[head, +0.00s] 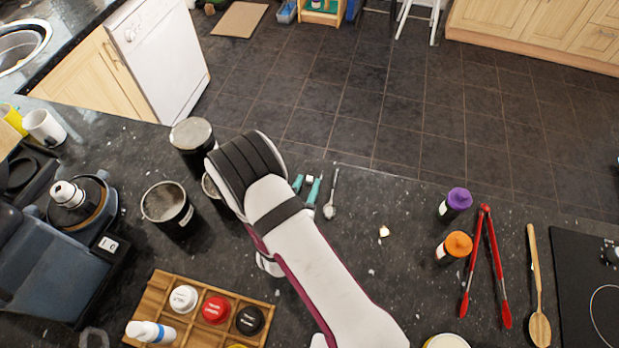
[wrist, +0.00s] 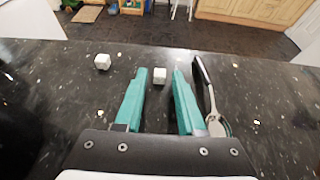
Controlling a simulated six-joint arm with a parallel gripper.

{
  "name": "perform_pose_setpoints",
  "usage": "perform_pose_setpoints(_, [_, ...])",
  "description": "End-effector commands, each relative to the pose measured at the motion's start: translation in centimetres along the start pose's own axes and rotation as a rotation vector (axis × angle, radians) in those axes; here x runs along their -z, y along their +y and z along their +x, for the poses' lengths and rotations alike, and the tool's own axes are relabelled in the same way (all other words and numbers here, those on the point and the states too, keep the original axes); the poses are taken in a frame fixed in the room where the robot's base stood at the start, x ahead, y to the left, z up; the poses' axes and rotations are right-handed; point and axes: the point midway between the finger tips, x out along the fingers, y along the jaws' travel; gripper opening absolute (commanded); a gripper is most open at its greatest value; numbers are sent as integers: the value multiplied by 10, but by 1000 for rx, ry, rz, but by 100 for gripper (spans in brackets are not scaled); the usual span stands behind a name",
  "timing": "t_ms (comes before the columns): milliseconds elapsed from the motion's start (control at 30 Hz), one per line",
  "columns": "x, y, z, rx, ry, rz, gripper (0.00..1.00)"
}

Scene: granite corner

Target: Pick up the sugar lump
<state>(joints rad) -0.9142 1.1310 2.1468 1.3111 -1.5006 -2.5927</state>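A small white sugar lump (wrist: 159,77) lies on the dark speckled counter between the tips of my gripper (wrist: 159,72). It also shows as a white spot (head: 309,179) in the head view. My gripper is open, with one teal finger to each side of the lump and visible gaps. Nothing is held. A second white cube (wrist: 102,62) lies to the left of the fingers in the wrist view. I cannot make it out in the head view, where my arm covers part of the counter.
A metal spoon (head: 331,195) lies close to the right finger. Dark canisters (head: 168,208) stand left of my arm. A compartment tray (head: 262,284) with lidded jars is at the front. Purple-capped (head: 455,204) and orange-capped (head: 454,246) bottles and red tongs (head: 486,265) are right. The counter's far edge is close.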

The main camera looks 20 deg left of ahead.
Motion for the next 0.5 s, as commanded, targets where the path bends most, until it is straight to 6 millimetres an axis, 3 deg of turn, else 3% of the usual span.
perform_pose_setpoints(33, [0,0,0,0,0,0,28])
perform_pose_setpoints(200, [0,0,0,0,0,0,0])
perform_pose_setpoints(500, [0,0,0,0,0,0,0])
